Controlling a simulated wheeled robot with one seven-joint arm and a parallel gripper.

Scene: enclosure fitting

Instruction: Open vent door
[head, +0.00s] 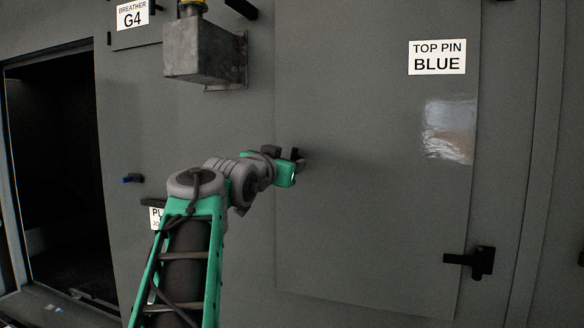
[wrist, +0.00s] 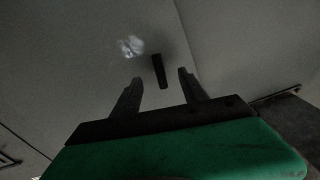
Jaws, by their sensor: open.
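A large grey door panel (head: 375,200) fills the middle of the head view, with a white "TOP PIN BLUE" label (head: 437,57) near its top right. No label in view reads vent door, so I cannot tell for sure which panel that is. My gripper (head: 297,157) is at the panel's left side, about mid-height. In the wrist view my gripper (wrist: 160,76) is open, with its two dark fingers apart. A short dark bar (wrist: 157,64) shows between and beyond the fingertips. I cannot tell whether they touch it.
A black handle (head: 472,261) sits at the panel's lower right. A grey metal box (head: 204,52) juts out above my arm. A dark open doorway (head: 55,165) is at the left, with a small blue-tipped part (head: 132,178) beside it. A "BREATHER G4" label (head: 132,15) is at top left.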

